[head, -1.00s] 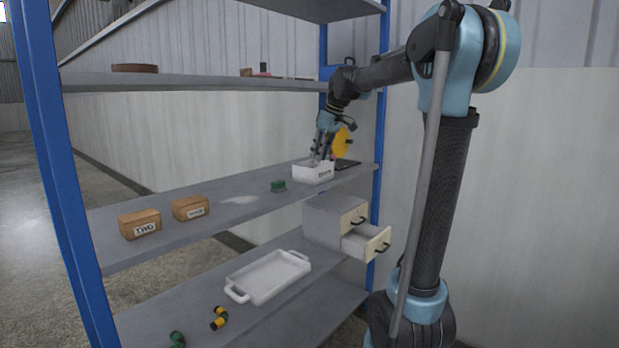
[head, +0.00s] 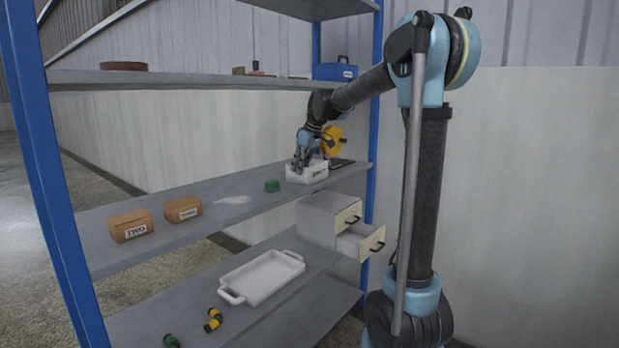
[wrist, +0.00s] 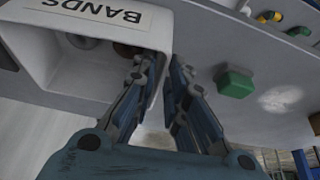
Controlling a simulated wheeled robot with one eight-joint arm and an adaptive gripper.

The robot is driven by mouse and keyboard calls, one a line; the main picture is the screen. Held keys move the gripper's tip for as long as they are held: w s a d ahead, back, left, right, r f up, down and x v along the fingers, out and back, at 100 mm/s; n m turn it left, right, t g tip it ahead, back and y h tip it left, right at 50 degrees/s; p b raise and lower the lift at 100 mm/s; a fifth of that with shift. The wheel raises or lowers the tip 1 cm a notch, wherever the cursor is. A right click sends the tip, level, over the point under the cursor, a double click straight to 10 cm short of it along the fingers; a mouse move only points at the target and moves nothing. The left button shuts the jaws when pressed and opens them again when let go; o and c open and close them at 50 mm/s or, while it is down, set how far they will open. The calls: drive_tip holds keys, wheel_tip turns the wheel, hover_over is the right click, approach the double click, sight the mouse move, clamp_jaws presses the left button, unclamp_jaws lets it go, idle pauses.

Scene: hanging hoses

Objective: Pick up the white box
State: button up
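The white box (head: 308,176) stands on the middle shelf at its right end in the head view. In the wrist view the white box (wrist: 35,50) is open-topped with a "BANDS" label, and small brown things show inside it. My gripper (head: 303,163) is over the box, pointing down. In the wrist view my gripper (wrist: 163,75) is partly open, with one finger inside the box and the other outside, astride one side wall. A narrow gap shows between the fingers; whether they touch the wall I cannot tell.
A green block (head: 272,186) sits left of the box, and a yellow round thing (head: 331,143) stands behind it. Two brown boxes (head: 131,227) are farther left. A drawer unit (head: 318,220) and a white tray (head: 265,277) are on the shelf below. The upper shelf (head: 190,80) runs above.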

sight(293, 182)
drive_tip(key=shift+x, duration=1.9)
drive_tip(key=shift+a, duration=0.1)
drive_tip(key=shift+c, duration=0.5)
clamp_jaws()
drive_tip(key=shift+r, duration=0.1)
